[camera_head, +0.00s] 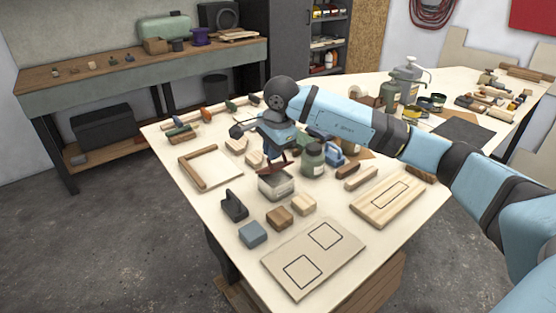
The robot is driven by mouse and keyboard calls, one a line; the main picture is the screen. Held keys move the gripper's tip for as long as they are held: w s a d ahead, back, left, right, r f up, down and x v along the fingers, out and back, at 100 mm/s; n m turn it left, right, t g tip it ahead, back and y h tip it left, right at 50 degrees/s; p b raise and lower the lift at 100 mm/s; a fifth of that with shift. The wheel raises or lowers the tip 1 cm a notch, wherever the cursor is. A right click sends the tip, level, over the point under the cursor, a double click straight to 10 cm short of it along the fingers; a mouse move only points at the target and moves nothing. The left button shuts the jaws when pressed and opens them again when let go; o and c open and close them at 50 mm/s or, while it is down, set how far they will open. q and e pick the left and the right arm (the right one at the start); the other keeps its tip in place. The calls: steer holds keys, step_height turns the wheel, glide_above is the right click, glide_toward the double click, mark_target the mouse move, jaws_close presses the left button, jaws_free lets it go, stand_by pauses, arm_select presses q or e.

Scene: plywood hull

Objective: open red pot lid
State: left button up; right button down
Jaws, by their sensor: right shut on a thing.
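A small grey pot (275,189) stands near the middle of the workbench. Its dark red lid (272,167) is at the pot's mouth, just under my right gripper (274,156). The lid looks tilted; I cannot tell whether it still touches the rim. My right gripper points down and is shut on the lid, its fingers partly hidden by its own wrist. My left gripper is not in view.
A green-grey jar (313,160) stands close right of the pot. Wooden blocks (279,218), a dark block with a handle (234,205) and a blue-grey block (252,234) lie in front. A flat board with outlined squares (313,270) lies at the front edge.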

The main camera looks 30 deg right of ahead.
steer(key=shift+w+a+r, duration=0.1)
steer(key=shift+w, duration=0.6)
steer(key=shift+w+a+r, duration=0.1)
steer(key=shift+w, duration=0.55)
steer(key=shift+w+p, duration=0.35)
steer(key=shift+w+a+g, duration=0.1)
steer(key=shift+w+g, duration=0.2)
steer(key=shift+g, duration=0.3)
steer(key=c, duration=1.6)
jaws_free()
steer(key=shift+w+f, duration=0.1)
steer(key=shift+f, duration=0.2)
steer(key=o, duration=0.4)
steer(key=shift+s+r, duration=0.2)
steer(key=shift+s, duration=0.1)
arm_select(q)
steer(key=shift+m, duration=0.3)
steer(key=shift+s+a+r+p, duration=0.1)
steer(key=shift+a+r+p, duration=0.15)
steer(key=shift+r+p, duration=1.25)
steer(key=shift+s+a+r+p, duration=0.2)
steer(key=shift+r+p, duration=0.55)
steer(key=shift+p, duration=1.35)
arm_select(e)
steer(key=w+r, duration=1)
steer(key=r, duration=0.3)
steer(key=shift+w+a+r, duration=0.15)
steer(key=shift+w+a, duration=0.05)
steer(key=shift+w, duration=0.1)
